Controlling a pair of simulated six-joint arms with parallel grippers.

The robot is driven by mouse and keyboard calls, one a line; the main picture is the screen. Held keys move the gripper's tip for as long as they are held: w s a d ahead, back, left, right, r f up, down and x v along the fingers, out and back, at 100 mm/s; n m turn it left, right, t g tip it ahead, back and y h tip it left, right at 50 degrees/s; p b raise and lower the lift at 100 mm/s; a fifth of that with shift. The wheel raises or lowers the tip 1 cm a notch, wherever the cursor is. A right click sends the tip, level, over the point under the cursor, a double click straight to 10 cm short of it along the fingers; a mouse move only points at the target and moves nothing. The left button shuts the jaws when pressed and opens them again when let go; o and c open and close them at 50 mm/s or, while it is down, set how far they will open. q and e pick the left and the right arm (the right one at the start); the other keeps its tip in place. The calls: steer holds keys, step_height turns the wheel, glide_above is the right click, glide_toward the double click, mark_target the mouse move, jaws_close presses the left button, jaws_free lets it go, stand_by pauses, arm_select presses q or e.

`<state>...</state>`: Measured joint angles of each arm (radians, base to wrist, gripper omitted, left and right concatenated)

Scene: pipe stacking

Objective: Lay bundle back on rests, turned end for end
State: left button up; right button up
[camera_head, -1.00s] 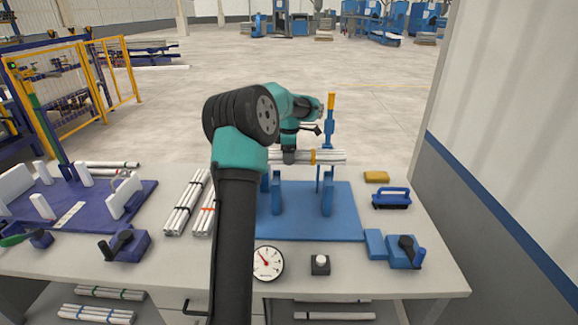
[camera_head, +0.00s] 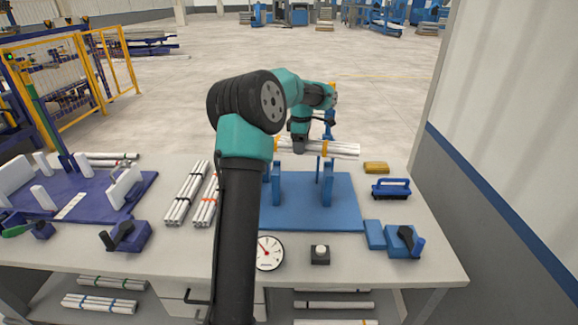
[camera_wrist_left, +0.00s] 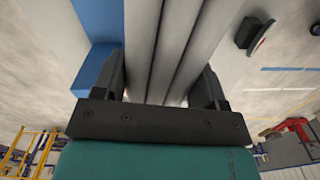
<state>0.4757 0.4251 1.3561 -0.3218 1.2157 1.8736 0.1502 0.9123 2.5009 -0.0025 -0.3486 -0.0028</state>
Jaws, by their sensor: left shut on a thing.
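My left gripper (camera_head: 301,147) is shut on a bundle of pale pipes (camera_head: 342,149) with orange bands. The bundle is held crosswise above the blue base plate (camera_head: 345,215), its right end slightly lower in the picture. Two blue rests, one on the left (camera_head: 277,185) and one on the right (camera_head: 327,187), stand on the plate below the bundle; a gap seems to show between. In the left wrist view the grey pipes (camera_wrist_left: 172,50) run between the two black fingers (camera_wrist_left: 162,88). My right gripper is not in view.
Two more pipe bundles (camera_head: 186,194) lie left of the plate, partly behind my arm. A dial gauge (camera_head: 269,252), a button box (camera_head: 320,254), a blue clamp (camera_head: 403,241), a brush (camera_head: 391,188) and a yellow block (camera_head: 376,167) surround it. A wall stands at right.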

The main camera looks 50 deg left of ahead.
mark_target(289, 138)
arm_select(q)
steer(key=w+d+r+m, duration=0.1)
steer(key=w+d+m, duration=0.2)
steer(key=d+m, duration=1.25)
steer(key=w+d+r+m, duration=0.1)
steer(key=w+d+m, duration=0.2)
steer(key=d+m, duration=1.3)
steer(key=s+a, duration=0.1)
steer(key=a, duration=0.7)
steer(key=s+a+f, duration=0.1)
steer(key=a, duration=0.8)
steer(key=s+a, duration=0.1)
steer(key=a, duration=0.7)
steer(key=shift+a+f, duration=0.2)
steer(key=shift+f, duration=0.05)
steer(key=s+a, duration=0.1)
steer(key=a, duration=0.2)
steer(key=s+a+m, duration=0.1)
steer(key=s+a, duration=0.1)
steer(key=a, duration=0.1)
steer(key=s+a+m, duration=0.1)
steer(key=s+a, duration=0.1)
steer(key=a, duration=0.2)
steer(key=shift+s+f, duration=0.1)
steer(key=shift+s, duration=0.05)
steer(key=shift+f, duration=0.1)
step_height(289, 138, down, 6)
